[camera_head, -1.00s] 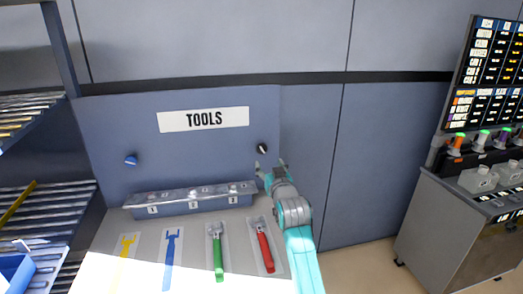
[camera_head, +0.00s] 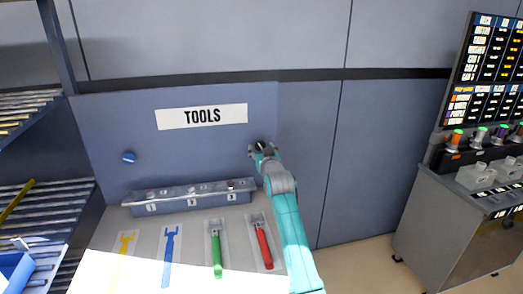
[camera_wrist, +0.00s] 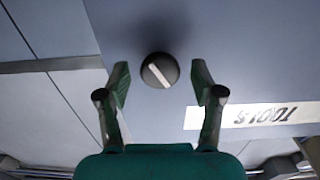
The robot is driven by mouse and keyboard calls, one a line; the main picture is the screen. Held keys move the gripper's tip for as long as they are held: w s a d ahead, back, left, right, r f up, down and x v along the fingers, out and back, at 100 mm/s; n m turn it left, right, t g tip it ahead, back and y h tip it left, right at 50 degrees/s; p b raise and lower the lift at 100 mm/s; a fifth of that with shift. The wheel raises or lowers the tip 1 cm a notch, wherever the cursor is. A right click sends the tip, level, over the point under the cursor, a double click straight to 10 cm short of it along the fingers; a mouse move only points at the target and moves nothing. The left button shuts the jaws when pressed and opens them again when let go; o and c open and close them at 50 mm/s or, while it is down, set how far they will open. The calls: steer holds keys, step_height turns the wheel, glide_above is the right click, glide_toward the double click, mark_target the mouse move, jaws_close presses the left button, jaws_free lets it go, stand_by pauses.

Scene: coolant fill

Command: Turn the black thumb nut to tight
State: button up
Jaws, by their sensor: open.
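The black thumb nut (camera_wrist: 159,70) is a round knob with a pale line across its face, set on the blue-grey tool panel. In the wrist view the line runs slantwise, and the knob lies between and slightly beyond the fingertips. My gripper (camera_wrist: 160,80) is open, with one finger on each side of the knob and a visible gap to both. In the head view my gripper (camera_head: 261,148) is at the panel's right side, and the nut there is mostly hidden behind it.
A blue knob (camera_head: 129,157) is on the panel's left. Below is a numbered rail (camera_head: 170,203). Green (camera_head: 217,255) and red (camera_head: 264,247) handled tools lie on the bench beside yellow and blue tool outlines. A TOOLS sign (camera_head: 202,116) is above. A grey cabinet (camera_head: 450,225) stands right.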

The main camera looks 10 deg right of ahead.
steer(key=c, duration=1.1)
steer(key=m, duration=0.4)
steer(key=shift+m, duration=2)
